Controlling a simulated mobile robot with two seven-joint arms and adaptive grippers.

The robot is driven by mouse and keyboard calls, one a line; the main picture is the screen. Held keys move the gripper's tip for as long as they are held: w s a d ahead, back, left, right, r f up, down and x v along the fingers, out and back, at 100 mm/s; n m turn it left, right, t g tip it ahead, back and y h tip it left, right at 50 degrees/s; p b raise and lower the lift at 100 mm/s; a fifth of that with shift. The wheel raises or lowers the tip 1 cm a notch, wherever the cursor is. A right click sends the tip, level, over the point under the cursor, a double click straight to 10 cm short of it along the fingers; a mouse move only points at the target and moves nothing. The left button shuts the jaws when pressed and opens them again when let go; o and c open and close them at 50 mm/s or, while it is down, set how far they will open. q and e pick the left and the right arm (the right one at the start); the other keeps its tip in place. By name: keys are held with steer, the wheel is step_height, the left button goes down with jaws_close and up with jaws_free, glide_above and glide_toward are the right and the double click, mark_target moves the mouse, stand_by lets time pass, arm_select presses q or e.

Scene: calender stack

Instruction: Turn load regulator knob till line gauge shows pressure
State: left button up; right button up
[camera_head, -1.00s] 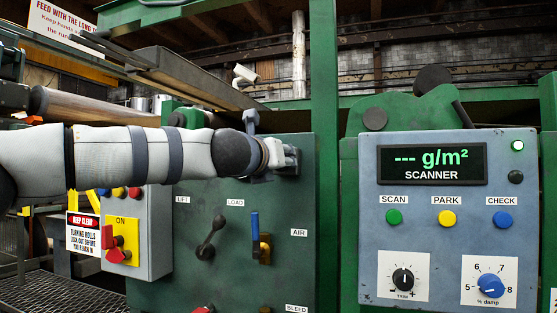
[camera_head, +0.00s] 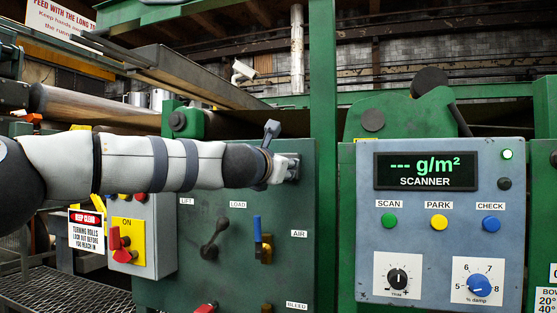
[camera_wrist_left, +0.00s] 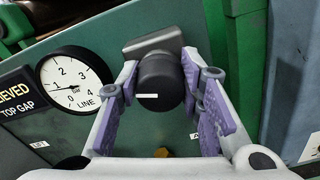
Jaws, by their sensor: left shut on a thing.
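The black regulator knob (camera_wrist_left: 160,82) sits on a grey mount on the green panel (camera_wrist_left: 120,125) in the left wrist view. My left gripper (camera_wrist_left: 158,72) is shut on it, one purple finger on each side. In the head view the left gripper (camera_head: 286,168) reaches the panel's upper right corner and hides the knob. The white round line gauge (camera_wrist_left: 75,80) is left of the knob in the wrist view. My right gripper is not in view.
The panel carries a black lever (camera_head: 212,238) and a blue-handled valve (camera_head: 257,238) below my arm. A scanner box (camera_head: 445,260) stands to the right of a green post (camera_head: 326,130). A box with a red switch (camera_head: 118,238) is at left.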

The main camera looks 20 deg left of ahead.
arm_select(q)
steer(key=m, duration=0.5)
steer(key=shift+d+m, duration=0.1)
steer(key=shift+m, duration=0.2)
steer(key=m, duration=0.4)
steer(key=shift+f, duration=0.1)
steer(key=shift+f+m, duration=0.1)
steer(key=shift+m, duration=1.9)
steer(key=o, duration=1.2)
steer(key=shift+c, duration=0.2)
steer(key=s, duration=1.2)
